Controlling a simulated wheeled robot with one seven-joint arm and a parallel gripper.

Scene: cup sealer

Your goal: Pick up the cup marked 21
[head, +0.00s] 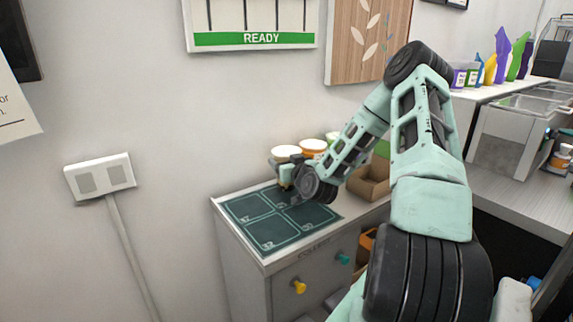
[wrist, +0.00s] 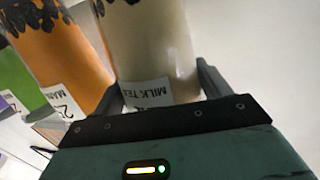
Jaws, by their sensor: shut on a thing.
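My gripper (head: 287,187) is at the back of the counter's dark green mat, at a cup with a pale top (head: 286,152). In the wrist view the gripper (wrist: 155,95) is shut on this milk tea cup (wrist: 160,45), which has a cream-coloured drink, dark pearls and a white label. The label reads "MILK TE"; no number on it can be read. An orange cup (wrist: 68,45) stands close beside it, with a label partly showing a 2. The orange cup also shows in the head view (head: 313,147), just right of the held cup.
The dark mat (head: 268,232) has marked squares and is clear in front. A cardboard box (head: 370,185) stands right of the cups. A wall and a READY board (head: 262,39) are behind. More cups, green and purple, show at the wrist view's left edge.

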